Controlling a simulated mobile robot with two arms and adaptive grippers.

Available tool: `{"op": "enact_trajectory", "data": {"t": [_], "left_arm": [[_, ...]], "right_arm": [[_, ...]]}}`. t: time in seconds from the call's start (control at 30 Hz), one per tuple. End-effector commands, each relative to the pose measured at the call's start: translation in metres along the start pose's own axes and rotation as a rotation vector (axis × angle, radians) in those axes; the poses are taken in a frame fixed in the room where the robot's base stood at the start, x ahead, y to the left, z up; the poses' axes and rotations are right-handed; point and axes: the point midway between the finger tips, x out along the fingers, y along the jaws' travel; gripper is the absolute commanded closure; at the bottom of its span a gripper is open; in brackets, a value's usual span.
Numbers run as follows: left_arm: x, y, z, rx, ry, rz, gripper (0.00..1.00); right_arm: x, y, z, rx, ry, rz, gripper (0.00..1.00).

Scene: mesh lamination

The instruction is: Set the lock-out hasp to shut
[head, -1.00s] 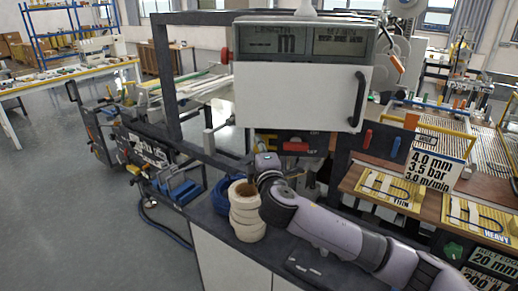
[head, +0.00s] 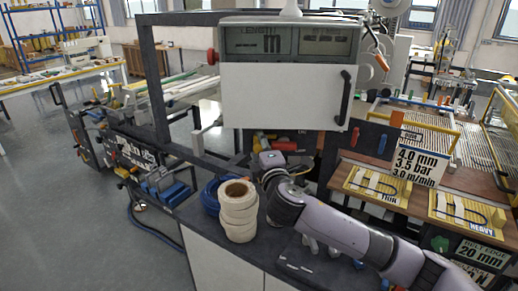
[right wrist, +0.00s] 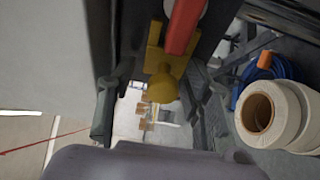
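A yellow fitting with a rounded knob (right wrist: 163,88) and a plate shows in the right wrist view and looks like the hasp. A red handle (right wrist: 184,28) lies just above it. In the head view the red handle (head: 284,145) shows below the white cabinet door, with yellow parts beside it. My right gripper (right wrist: 155,105) is open, its fingers on either side of the knob; I cannot tell whether they touch it. In the head view this gripper (head: 262,158) is partly hidden at the end of my arm. I cannot tell the hasp's position. My left gripper is not in view.
White tape rolls (head: 238,212) are stacked on the dark bench just left of my right arm, beside a blue coil (head: 211,195). The white cabinet door (head: 285,98) with a black handle overhangs the gripper's area. Sample boards stand at the right.

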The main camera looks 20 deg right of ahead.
Motion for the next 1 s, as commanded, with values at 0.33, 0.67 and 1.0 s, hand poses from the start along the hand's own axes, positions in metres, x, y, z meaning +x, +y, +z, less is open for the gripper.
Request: {"op": "enact_trajectory", "data": {"t": [0.33, 0.67, 1.0], "left_arm": [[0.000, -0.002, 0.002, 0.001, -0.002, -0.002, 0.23], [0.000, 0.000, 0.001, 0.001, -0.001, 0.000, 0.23], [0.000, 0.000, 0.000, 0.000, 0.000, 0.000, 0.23]], "right_arm": [[-0.004, -0.004, -0.001, 0.001, 0.003, -0.006, 0.56], [-0.064, -0.004, 0.000, 0.001, 0.004, -0.006, 0.56], [-0.115, -0.002, 0.001, 0.000, 0.000, -0.003, 0.56]]}}
